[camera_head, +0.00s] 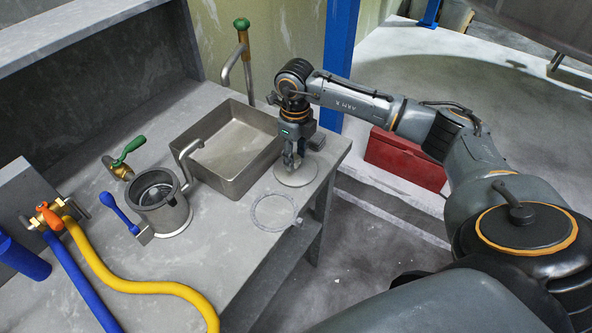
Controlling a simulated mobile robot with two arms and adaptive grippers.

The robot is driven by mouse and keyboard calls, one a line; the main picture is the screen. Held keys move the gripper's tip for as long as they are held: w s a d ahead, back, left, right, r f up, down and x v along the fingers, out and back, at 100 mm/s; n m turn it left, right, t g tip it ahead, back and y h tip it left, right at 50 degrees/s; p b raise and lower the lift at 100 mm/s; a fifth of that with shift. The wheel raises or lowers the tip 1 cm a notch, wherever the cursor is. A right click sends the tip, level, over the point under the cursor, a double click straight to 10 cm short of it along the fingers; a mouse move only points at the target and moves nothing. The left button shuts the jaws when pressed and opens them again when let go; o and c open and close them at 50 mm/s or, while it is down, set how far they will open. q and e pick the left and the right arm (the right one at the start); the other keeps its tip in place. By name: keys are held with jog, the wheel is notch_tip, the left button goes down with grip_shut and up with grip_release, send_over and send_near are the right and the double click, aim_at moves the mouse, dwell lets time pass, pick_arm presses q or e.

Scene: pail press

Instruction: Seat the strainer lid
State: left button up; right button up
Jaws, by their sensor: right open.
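A round, flat grey disc (297,174), which looks like the strainer lid, lies on the grey bench near its right corner. My right gripper (292,164) points down over the disc with its jaws open. From this angle I cannot tell whether the fingertips touch it. An open-topped metal cylinder (162,214), which looks like the strainer body, stands on the bench to the left, with a dark hollow showing inside. A thin round ring (274,212) lies flat on the bench between them, towards the front edge. My left gripper is not in view.
A square metal basin (235,160) stands behind the ring, with a bent pipe (187,152) beside the cylinder. A blue lever (120,212), a green-handled valve (125,158) and a yellow hose (130,286) are at the left. A red box (404,160) sits beyond the bench.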

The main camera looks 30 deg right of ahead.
aim_at(295, 157)
grip_shut()
jog(key=shift+r+p, duration=1)
jog(key=shift+r, duration=0.6)
